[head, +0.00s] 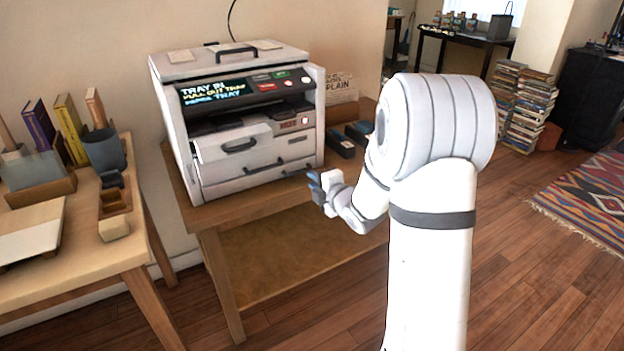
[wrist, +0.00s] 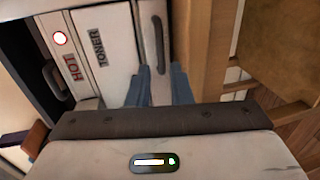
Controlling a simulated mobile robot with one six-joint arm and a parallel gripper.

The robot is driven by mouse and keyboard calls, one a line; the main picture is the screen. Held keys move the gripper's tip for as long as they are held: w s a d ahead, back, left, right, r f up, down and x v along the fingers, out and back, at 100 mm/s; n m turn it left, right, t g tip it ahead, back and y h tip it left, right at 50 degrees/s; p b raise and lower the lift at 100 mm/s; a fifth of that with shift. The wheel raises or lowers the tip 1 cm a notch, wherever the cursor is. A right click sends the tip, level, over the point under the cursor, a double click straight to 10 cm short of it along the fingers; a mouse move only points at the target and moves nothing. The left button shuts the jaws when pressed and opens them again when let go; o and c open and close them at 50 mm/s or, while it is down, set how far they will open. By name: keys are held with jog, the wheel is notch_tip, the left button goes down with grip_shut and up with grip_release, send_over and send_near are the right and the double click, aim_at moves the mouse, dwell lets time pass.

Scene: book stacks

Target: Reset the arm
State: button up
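My gripper (head: 314,187) hangs in front of the right part of a white printer, at about the height of its bottom drawer. Its two blue fingers are apart with a gap between them, and I see nothing held. In the wrist view the fingers (wrist: 164,85) point toward the printer's front (wrist: 95,22), near a dark drawer handle (wrist: 158,45). I cannot tell whether the fingertips touch the front. My white arm bends at the elbow in the right middle of the head view.
The printer (head: 235,190) stands on a wooden table (head: 215,225); its screen reads "TRAY IN". A front tray (head: 232,143) sticks out. Dark small items (head: 340,143) lie right of it. A desk (head: 85,250) with books and a cup (head: 104,150) is left. Open wooden floor lies right.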

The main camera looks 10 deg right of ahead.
jog(key=s+d+r+m+g+h+p, duration=0.2)
jog(key=s+r+m+h+p, duration=0.15)
jog(key=r+m+p, duration=0.55)
jog(key=s+a+r+m+g+p, duration=0.1)
jog(key=s+r+m+g+p, duration=0.2)
jog(key=s+r, duration=0.4)
jog(key=s+a+r+m+g+h+p, duration=0.1)
jog(key=s+r+m+g+p, duration=0.2)
jog(key=s, duration=1.1)
jog(key=s+a+r+m+g+p, duration=0.1)
jog(key=s+r+m+g+p, duration=0.3)
jog(key=s+r+p, duration=0.6)
jog(key=m+p, duration=0.1)
jog(key=m, duration=0.1)
jog(key=shift+s+a+r+m, duration=0.15)
jog(key=shift+a+r+m, duration=0.1)
jog(key=shift+r+m, duration=0.1)
